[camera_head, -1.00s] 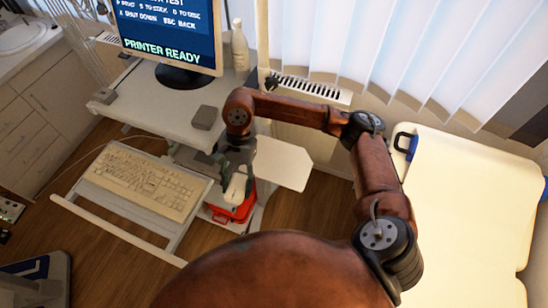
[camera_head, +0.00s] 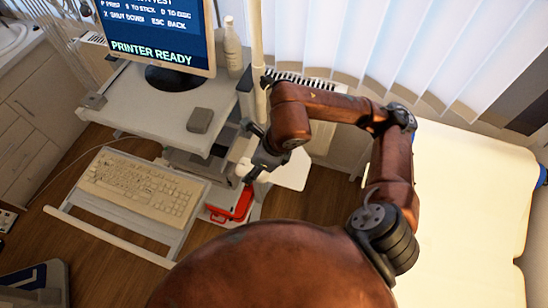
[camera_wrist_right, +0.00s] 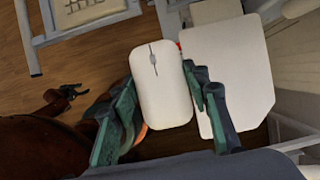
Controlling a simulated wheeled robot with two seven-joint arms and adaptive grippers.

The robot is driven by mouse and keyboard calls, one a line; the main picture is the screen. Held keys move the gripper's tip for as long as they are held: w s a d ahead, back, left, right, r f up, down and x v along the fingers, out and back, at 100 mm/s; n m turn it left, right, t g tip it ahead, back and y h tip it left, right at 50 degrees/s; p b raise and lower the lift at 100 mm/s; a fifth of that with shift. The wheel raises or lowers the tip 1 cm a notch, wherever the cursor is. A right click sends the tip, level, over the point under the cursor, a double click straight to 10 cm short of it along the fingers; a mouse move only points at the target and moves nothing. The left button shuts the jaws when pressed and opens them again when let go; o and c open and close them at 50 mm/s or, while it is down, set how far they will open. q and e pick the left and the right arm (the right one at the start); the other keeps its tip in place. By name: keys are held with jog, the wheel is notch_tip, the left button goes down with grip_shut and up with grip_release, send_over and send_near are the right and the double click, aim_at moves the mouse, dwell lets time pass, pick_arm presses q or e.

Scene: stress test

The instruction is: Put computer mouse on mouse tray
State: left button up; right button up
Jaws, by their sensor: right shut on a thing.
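The white computer mouse (camera_wrist_right: 162,85) is held between the two fingers of my right gripper (camera_wrist_right: 163,108), which is shut on its sides. In the head view the mouse (camera_head: 243,168) is small and partly hidden by my right gripper (camera_head: 254,165). The pale mouse tray (camera_head: 290,173) lies just right of the gripper, partly behind my arm. In the right wrist view the tray (camera_wrist_right: 228,60) is right of the mouse and has nothing on it. A small dark claw (camera_wrist_right: 72,91) at the left there looks like my left gripper; its opening is unclear.
A keyboard (camera_head: 140,185) rests on a pull-out shelf left of the gripper. A monitor (camera_head: 160,35), a bottle (camera_head: 232,48) and a grey box (camera_head: 200,120) stand on the cart. A red box (camera_head: 232,205) is below. A cream bed (camera_head: 460,210) is at right.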

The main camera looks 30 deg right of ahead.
jog(key=w+d+f, duration=0.1)
jog(key=d+f, duration=0.1)
jog(key=d, duration=0.1)
jog(key=w+d+f+p, duration=0.1)
jog(key=w+d+f, duration=0.1)
jog(key=d+f, duration=0.1)
jog(key=w+d+f, duration=0.2)
jog(key=d+f, duration=0.1)
jog(key=d, duration=0.2)
jog(key=shift+w, duration=0.25)
jog(key=shift+w+d+f, duration=0.35)
jog(key=shift+d+f, duration=0.05)
jog(key=shift+f, duration=0.3)
notch_tip(320, 180, down, 3)
jog(key=shift+d+f+p, duration=0.1)
jog(key=shift+p, duration=0.6)
jog(key=shift+f, duration=0.1)
jog(key=shift+f, duration=0.15)
jog(key=o, duration=1.2)
